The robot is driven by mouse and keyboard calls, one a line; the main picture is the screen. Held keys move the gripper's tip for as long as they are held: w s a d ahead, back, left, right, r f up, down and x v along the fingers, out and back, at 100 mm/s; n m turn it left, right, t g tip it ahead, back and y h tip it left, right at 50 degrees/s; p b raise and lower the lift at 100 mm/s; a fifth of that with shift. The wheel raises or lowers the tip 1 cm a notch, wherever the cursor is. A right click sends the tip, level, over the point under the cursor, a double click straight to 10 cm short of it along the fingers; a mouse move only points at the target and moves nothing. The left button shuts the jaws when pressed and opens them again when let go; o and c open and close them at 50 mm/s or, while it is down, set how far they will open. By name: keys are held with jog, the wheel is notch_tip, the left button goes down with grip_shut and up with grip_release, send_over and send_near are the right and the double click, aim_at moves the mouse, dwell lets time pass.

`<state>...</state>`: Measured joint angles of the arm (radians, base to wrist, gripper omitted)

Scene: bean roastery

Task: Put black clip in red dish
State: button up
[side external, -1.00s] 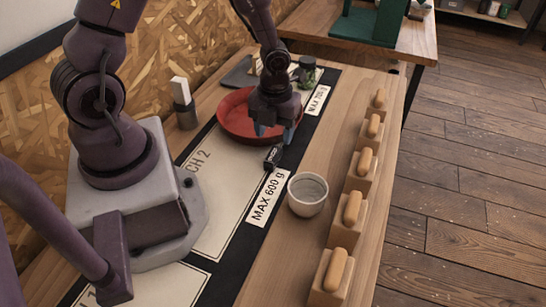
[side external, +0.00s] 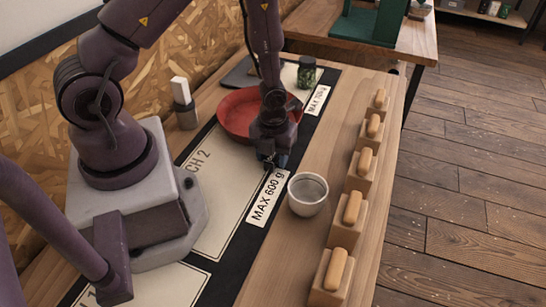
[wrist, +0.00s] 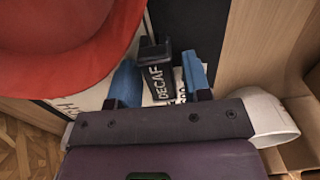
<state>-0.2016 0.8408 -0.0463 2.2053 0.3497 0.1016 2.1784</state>
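The black clip (wrist: 156,72), marked DECAF in white letters, lies on the bench mat. In the wrist view it stands between the two blue fingertips of my gripper (wrist: 160,80). A gap shows between the clip and the right finger, so the gripper is open around it. The clip is close to the left finger; I cannot tell if they touch. In the side view my gripper (side external: 273,160) is low over the mat and mostly hides the clip. The red dish (side external: 235,112) sits just behind the gripper; it fills the upper left of the wrist view (wrist: 60,60).
A white cup (side external: 308,196) stands near the gripper, to its right and front. A row of wooden blocks with rounded pegs (side external: 352,208) lines the bench's right side. A dark green jar (side external: 307,72) is beyond the dish. A MAX 600 g label (side external: 266,198) lies on the mat.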

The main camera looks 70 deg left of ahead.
grip_shut()
jog(key=shift+r, duration=0.1)
jog(key=shift+r, duration=0.65)
jog(key=r, duration=0.8)
jog(key=shift+s+a, duration=0.1)
jog(key=shift+a, duration=0.3)
jog(key=a+f, duration=0.1)
jog(key=a, duration=1)
jog(key=f, duration=0.7)
jog(key=shift+s+a+f, duration=0.1)
jog(key=shift+s+f, duration=0.1)
jog(key=shift+f, duration=0.2)
